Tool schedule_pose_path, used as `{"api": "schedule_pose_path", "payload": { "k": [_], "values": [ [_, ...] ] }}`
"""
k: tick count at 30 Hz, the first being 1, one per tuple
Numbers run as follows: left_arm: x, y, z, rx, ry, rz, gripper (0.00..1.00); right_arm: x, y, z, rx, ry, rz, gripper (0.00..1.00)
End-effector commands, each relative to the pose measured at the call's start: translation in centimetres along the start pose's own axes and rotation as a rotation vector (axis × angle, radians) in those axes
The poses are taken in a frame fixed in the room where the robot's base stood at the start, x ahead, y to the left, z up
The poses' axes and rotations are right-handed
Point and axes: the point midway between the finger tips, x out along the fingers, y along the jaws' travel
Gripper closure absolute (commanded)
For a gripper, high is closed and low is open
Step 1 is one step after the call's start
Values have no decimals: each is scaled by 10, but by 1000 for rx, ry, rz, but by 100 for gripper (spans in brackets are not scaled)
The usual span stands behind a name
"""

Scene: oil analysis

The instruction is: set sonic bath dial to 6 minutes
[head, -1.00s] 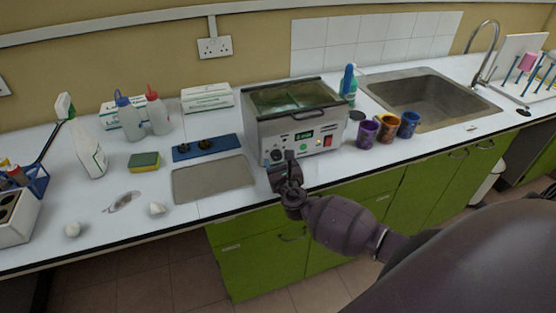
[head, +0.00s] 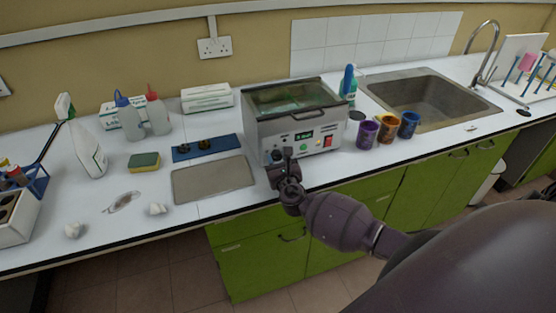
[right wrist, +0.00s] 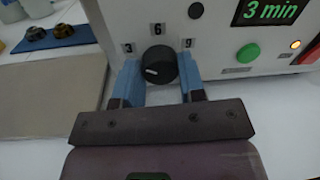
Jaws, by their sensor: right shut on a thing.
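The green display (right wrist: 270,11) reads 3 min. My right gripper (right wrist: 160,84) is shut on the dial, with one blue finger on each side of it. It also shows in front of the bath's lower left in the head view (head: 281,158). My left gripper is out of view.
A green button (right wrist: 248,53) and a red switch (right wrist: 308,53) lie right of the dial. A grey tray (head: 213,180) lies left of the bath. Several cups, including a purple one (head: 367,134), stand to its right, near the sink (head: 432,98).

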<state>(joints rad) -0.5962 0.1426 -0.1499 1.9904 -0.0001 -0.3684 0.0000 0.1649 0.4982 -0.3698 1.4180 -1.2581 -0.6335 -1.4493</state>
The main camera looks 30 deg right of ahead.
Motion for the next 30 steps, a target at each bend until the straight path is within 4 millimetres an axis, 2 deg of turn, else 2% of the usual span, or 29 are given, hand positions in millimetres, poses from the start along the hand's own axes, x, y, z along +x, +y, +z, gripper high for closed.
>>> {"api": "schedule_pose_path", "payload": {
  "k": [11, 30],
  "values": [
    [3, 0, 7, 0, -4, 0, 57, 0, 0, -1, 177, 16, 2, 87],
    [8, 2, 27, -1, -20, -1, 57, -1, 0, 0, 758, 66, 8, 87]
  ]
}}
